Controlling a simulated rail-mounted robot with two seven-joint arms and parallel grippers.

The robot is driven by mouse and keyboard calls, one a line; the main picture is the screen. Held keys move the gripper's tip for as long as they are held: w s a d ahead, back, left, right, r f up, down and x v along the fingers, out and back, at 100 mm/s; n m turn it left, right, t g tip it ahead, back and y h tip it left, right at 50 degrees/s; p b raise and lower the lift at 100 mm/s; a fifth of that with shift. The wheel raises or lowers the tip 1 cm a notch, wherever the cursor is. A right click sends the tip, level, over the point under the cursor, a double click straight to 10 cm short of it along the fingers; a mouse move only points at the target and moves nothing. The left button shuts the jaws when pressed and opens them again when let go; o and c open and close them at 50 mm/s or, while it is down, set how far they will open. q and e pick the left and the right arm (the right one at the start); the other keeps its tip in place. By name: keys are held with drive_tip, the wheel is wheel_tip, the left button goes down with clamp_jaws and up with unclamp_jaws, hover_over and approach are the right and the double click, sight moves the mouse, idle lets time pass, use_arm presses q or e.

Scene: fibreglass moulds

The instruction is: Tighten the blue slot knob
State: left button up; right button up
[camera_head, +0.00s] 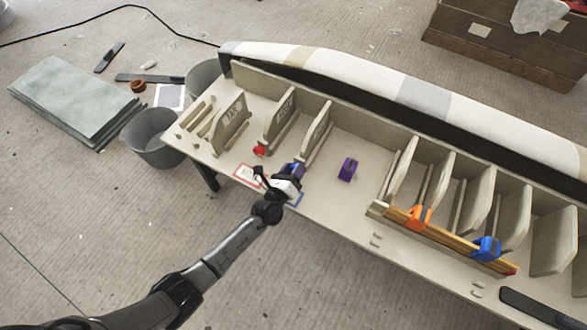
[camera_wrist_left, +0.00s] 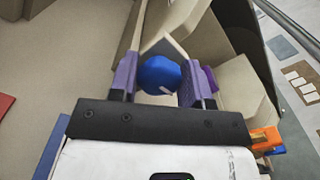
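The blue slot knob (camera_wrist_left: 160,75) is a round blue knob with a small pale mark on its lower edge, in the middle of the left wrist view. My left gripper (camera_wrist_left: 159,78) has purple fingers, one on each side of the knob, and they appear to touch it. In the head view my left gripper (camera_head: 292,170) is over the front part of the bench (camera_head: 325,205), beside the upright ribs. There the gripper hides the blue knob. My right gripper is not in view.
A red knob (camera_head: 259,151) is left of my gripper. A purple block (camera_head: 347,169) stands to its right. Orange (camera_head: 419,217) and blue (camera_head: 487,249) clamps sit on a wooden strip (camera_head: 450,242). Upright ribs (camera_head: 280,117) and a long striped mould (camera_head: 425,97) lie behind.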

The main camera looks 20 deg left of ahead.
use_arm(q)
drive_tip(key=o, duration=0.5)
drive_tip(key=shift+c, duration=0.2)
drive_tip(key=s+a+p, duration=0.1)
drive_tip(key=s+p, duration=0.2)
drive_tip(key=s, duration=1)
drive_tip(key=shift+s+a, duration=0.35)
drive_tip(key=shift+s, duration=0.05)
